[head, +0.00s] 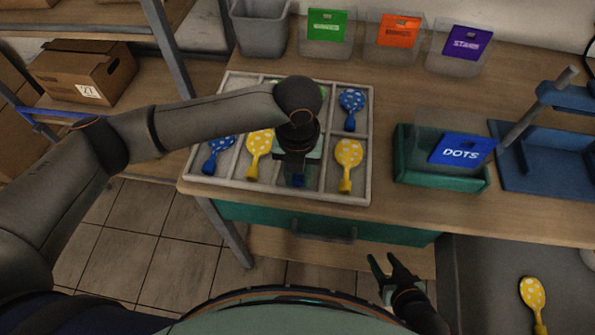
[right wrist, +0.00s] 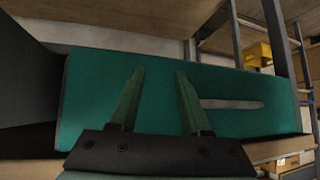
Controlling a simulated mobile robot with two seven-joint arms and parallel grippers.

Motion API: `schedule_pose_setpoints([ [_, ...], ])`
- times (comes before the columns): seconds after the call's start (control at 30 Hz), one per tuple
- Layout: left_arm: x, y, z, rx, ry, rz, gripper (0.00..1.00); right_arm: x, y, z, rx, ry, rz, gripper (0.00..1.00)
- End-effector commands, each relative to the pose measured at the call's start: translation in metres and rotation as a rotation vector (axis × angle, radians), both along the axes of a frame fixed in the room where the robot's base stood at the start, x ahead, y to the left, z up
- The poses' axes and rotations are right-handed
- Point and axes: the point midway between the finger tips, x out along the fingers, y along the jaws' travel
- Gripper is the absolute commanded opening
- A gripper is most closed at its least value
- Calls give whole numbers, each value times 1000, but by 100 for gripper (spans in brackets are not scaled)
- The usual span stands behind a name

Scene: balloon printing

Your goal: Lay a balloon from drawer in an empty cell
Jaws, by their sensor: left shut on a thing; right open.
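The white divided tray (head: 369,190) sits on the workbench. Its front row holds a blue balloon (head: 218,150), a yellow dotted balloon (head: 258,152) and another yellow dotted balloon (head: 349,160). A blue dotted balloon (head: 351,107) lies in the back right cell. My left gripper (head: 295,172) points down over the front cell between the yellow balloons. It is shut on a blue balloon (head: 297,181), mostly hidden beneath it. My left arm hides much of the back row. The green drawer (head: 265,217) under the bench looks shut. My right gripper (head: 386,262) is open and empty before it, also in the right wrist view (right wrist: 160,75).
Green (head: 327,24), orange (head: 399,31) and purple (head: 468,42) labelled bins stand at the back. A green DOTS box (head: 412,170) and a blue press (head: 545,165) stand right of the tray. A yellow dotted balloon (head: 533,291) lies on the dark surface at lower right.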

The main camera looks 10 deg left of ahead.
Motion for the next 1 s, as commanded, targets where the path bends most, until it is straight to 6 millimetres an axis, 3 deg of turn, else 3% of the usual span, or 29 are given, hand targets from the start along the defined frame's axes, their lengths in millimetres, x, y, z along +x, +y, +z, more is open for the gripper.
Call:
schedule_pose_setpoints([
  [0.07,0,0,0,0,0,0,0,0,0,0,0,0,0,47],
  [0.1,0,0,0,0,0,0,32,0,0,0,0,-1,0,47],
  [0.4,0,0,0,0,0,0,66,0,0,0,0,-1,0,47],
  [0.67,0,0,2,0,0,0,66,0,0,2,0,-1,0,47],
  [1.0,0,0,33,0,0,-1,66,0,0,36,0,-1,0,47],
])
